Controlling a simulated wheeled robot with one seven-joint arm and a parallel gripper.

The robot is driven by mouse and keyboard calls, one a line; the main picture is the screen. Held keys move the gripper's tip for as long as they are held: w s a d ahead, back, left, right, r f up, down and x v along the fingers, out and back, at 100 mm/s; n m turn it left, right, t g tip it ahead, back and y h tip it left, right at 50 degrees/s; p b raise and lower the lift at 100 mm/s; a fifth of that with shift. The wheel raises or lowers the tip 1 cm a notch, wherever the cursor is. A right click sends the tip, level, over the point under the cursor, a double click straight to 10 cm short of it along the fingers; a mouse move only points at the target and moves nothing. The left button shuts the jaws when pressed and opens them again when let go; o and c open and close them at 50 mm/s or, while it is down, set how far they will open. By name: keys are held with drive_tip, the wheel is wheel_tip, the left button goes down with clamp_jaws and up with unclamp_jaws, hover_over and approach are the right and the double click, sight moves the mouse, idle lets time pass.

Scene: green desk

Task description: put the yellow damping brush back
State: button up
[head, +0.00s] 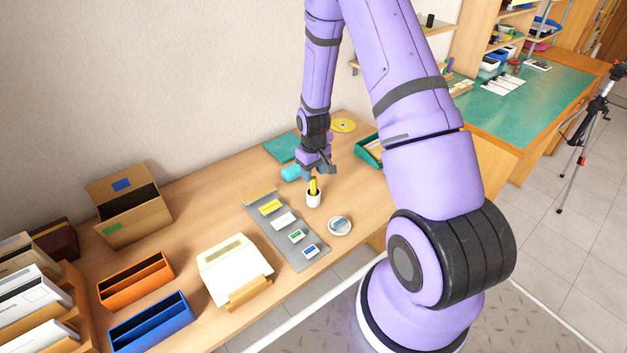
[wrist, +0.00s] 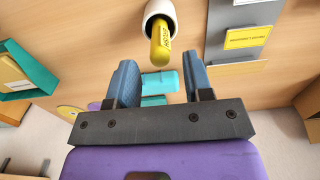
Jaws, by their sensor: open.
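The yellow damping brush (head: 313,186) stands in a white cup (head: 313,199) on the desk, its yellow handle sticking up out of the rim. In the wrist view the yellow brush (wrist: 160,45) shows with dark lettering on it, and the white cup (wrist: 158,11) is around its far end. My gripper (head: 318,173) is just above the cup. In the wrist view my gripper's two blue fingers (wrist: 160,75) are apart, with nothing held between them. The brush end lies just beyond the fingertips, roughly midway between them. The lower part of the brush is hidden in the cup.
A turquoise cylinder (head: 291,173) lies behind the cup. A grey mat (head: 294,250) with several cards lies to the left, and a small round dish (head: 340,226) is in front. A green tray (head: 370,152) is at the right. Bare desk surrounds the cup.

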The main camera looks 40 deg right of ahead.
drive_tip(key=s+a+r+t, duration=0.1)
drive_tip(key=s+a+r, duration=0.1)
drive_tip(key=r, duration=0.9)
drive_tip(key=s+a+r+t, duration=0.1)
drive_tip(key=s+a+r, duration=0.2)
drive_tip(key=r, duration=0.7)
drive_tip(key=s+a+r+t, duration=0.1)
drive_tip(key=s+a+r, duration=0.1)
drive_tip(key=r, duration=0.9)
drive_tip(key=s+a+r+t, duration=0.1)
drive_tip(key=s+a+r, duration=0.2)
drive_tip(key=s, duration=0.6)
drive_tip(key=s+a+r+t, duration=0.1)
drive_tip(key=s+a+r, duration=0.2)
drive_tip(key=s+r, duration=0.5)
drive_tip(key=shift+s+r, duration=0.15)
drive_tip(key=shift+s, duration=1.1)
